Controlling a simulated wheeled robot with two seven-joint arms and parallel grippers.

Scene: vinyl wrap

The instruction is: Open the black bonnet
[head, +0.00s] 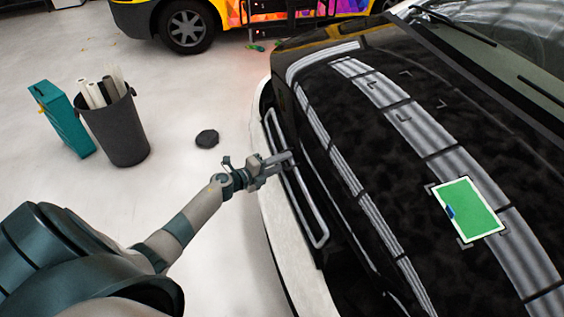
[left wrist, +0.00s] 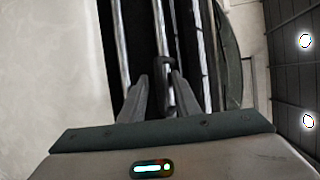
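The black bonnet (head: 400,150) is a glossy dark panel on the front of the car at the right of the head view. It looks down, with no raised gap that I can see. A silver-rimmed grille frame (head: 305,205) runs along the car's front. My left gripper (head: 283,160) reaches this front edge from the left. In the left wrist view its two fingers (left wrist: 160,85) stand apart, with a silver bar and a small dark hooked piece (left wrist: 165,70) between or just beyond them. I cannot tell whether the fingers touch it. My right gripper is not in view.
A green card (head: 470,210) with a white border lies on the bonnet. A dark bin (head: 118,135) with rolls and a teal box (head: 63,118) stand at the left. A dark flat object (head: 207,138) lies on the floor. A colourful vehicle (head: 230,15) stands behind.

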